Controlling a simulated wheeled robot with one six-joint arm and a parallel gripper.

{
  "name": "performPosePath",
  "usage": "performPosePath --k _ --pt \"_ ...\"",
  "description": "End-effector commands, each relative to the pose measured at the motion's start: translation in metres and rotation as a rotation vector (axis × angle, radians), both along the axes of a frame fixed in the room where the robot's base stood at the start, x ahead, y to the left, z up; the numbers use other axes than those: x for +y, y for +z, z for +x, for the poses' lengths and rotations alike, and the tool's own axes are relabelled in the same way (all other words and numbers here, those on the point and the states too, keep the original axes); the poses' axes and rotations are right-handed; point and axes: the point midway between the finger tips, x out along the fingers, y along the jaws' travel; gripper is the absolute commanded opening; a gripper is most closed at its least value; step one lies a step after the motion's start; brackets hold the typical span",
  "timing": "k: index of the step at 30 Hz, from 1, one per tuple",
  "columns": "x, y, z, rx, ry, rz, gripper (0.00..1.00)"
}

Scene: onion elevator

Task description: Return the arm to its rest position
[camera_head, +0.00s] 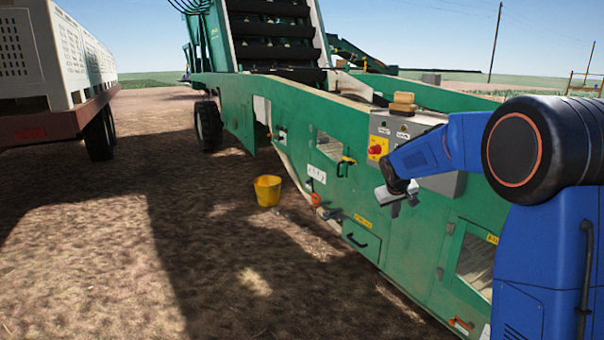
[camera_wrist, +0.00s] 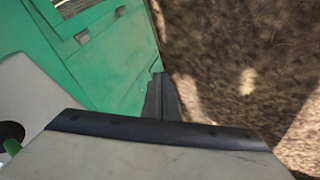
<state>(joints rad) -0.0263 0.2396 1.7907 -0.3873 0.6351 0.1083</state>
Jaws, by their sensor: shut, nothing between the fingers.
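My blue arm (camera_head: 432,150) reaches left from the right side of the head view, in front of the green machine's side. My gripper (camera_head: 396,203) hangs at its end, pointing down, below and left of the grey control box. In the wrist view my gripper (camera_wrist: 160,82) is shut, with its dark fingers together and nothing between them. It is over the edge between the green panel and the bare ground. I cannot tell its exact gap to the machine.
The green machine (camera_head: 350,185) stands close, with a grey control box (camera_head: 392,133) bearing a red button (camera_head: 376,149). A yellow bucket (camera_head: 267,191) stands on the ground beside it. A trailer (camera_head: 62,120) with white crates is at the left. The dirt between is clear.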

Motion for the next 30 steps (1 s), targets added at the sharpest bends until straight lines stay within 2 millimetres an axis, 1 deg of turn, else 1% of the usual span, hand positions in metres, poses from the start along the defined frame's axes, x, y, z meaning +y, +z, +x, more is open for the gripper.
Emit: performPosePath --k 1,5,6,11,15,23,24,29,30 --pt "0.000 0.011 -0.019 -0.001 -0.006 0.007 0.00" --pt "0.000 0.031 -0.063 0.004 -0.023 0.027 0.00" --pt "0.000 0.037 -0.077 0.006 -0.027 0.033 0.00" --pt "0.001 0.054 -0.133 0.013 -0.045 0.059 0.00" --pt "0.003 0.064 -0.182 0.020 -0.060 0.084 0.00" --pt "0.008 0.073 -0.274 0.033 -0.080 0.130 0.00" --pt "0.009 0.072 -0.288 0.035 -0.082 0.137 0.00" --pt "0.013 0.069 -0.343 0.042 -0.092 0.167 0.00" --pt "0.014 0.067 -0.357 0.045 -0.095 0.175 0.00"
